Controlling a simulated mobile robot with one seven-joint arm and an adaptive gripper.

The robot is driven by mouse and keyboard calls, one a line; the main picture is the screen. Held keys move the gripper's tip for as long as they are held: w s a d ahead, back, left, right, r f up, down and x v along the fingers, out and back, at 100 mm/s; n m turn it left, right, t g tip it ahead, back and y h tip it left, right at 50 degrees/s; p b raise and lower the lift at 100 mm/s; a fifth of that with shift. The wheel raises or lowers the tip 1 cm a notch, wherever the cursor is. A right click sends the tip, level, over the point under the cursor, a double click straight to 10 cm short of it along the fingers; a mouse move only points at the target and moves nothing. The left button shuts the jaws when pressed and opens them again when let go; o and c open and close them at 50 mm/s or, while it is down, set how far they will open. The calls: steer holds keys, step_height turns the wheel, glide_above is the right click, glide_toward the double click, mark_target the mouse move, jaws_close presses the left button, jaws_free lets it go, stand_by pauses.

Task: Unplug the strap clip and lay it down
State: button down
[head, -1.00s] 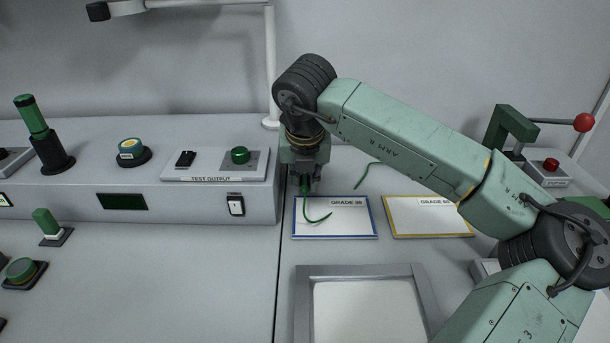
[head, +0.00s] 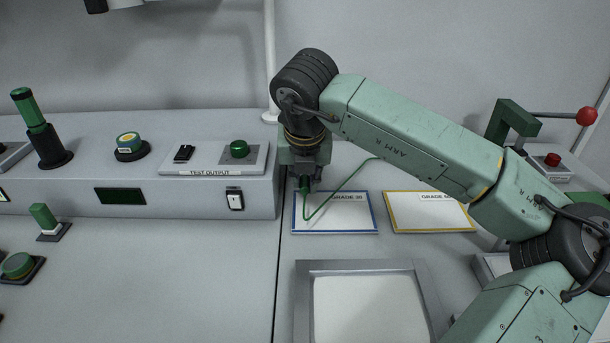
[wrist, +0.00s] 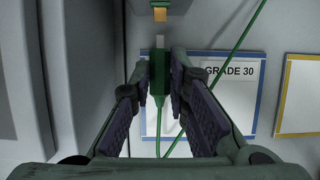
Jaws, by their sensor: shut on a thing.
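My gripper (head: 305,183) hangs pointing down over the left part of the blue-edged card. In the wrist view my gripper (wrist: 162,70) is shut on the green strap clip (wrist: 157,88). The clip's pale tip points up the picture, toward a green block with an orange-yellow end (wrist: 160,14). A gap shows between the tip and that block. A thin green cord (wrist: 235,55) joins the clip's tail in a sharp bend and runs up to the right. In the head view the clip is mostly hidden by the gripper; the cord (head: 340,189) shows below it.
The blue-edged GRADE 30 card (head: 335,222) and a yellow-edged card (head: 425,222) lie on the bench. A grey-framed tray (head: 318,267) stands in front. The TEST OUTPUT console (head: 215,200) stands close to the gripper's left. Bare bench shows at front left.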

steer(key=shift+s, duration=0.4)
steer(key=shift+s+b, duration=0.5)
steer(key=shift+b, duration=0.2)
steer(key=r, duration=0.1)
glide_above(355, 176)
steer(key=s, duration=0.1)
steer(key=shift+s+r+p, duration=0.15)
steer(key=shift+r+p, duration=0.05)
steer(key=shift+p, duration=0.2)
steer(key=shift+f+b, duration=2)
steer(key=shift+f, duration=0.2)
steer(key=c, duration=1.5)
jaws_free()
